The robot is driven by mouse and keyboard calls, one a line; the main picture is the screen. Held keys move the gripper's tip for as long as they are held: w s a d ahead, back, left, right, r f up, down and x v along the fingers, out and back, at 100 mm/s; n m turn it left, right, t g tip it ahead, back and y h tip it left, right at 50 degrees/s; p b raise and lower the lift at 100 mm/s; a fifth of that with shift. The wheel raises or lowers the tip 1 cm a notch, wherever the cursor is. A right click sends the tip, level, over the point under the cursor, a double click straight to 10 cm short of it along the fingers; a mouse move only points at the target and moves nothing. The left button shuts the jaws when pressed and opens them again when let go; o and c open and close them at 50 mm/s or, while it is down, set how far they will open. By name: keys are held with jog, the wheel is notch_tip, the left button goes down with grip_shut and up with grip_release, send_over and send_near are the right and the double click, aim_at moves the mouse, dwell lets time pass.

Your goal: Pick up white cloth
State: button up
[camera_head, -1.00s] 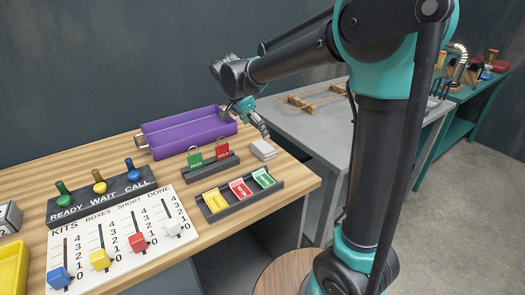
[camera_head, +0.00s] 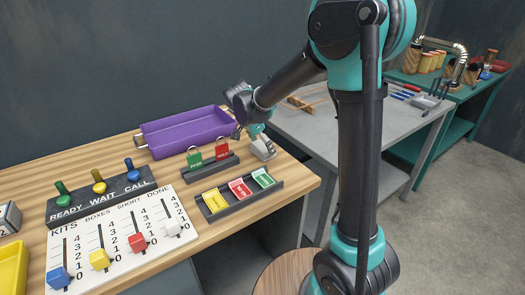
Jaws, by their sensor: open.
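The white cloth (camera_head: 261,153) is a small folded pale pad at the right rear of the wooden table (camera_head: 95,165). My gripper (camera_head: 263,142) is right at the cloth, pointing down over it, with its fingers at the cloth's upper part. The gripper covers part of the cloth. The jaws are open, and whether the fingers touch the cloth is too small to tell.
A purple tray (camera_head: 185,132) stands behind to the left. A rack with green and red padlocks (camera_head: 211,164) is just left of the cloth. A dark holder with coloured cards (camera_head: 238,193) lies in front. A grey table (camera_head: 345,137) stands to the right.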

aim_at(263, 146)
jog(key=shift+c, duration=0.2)
jog(key=c, duration=1.2)
jog(key=shift+o, duration=0.2)
jog(key=shift+r, duration=0.1)
notch_tip(263, 146, up, 20)
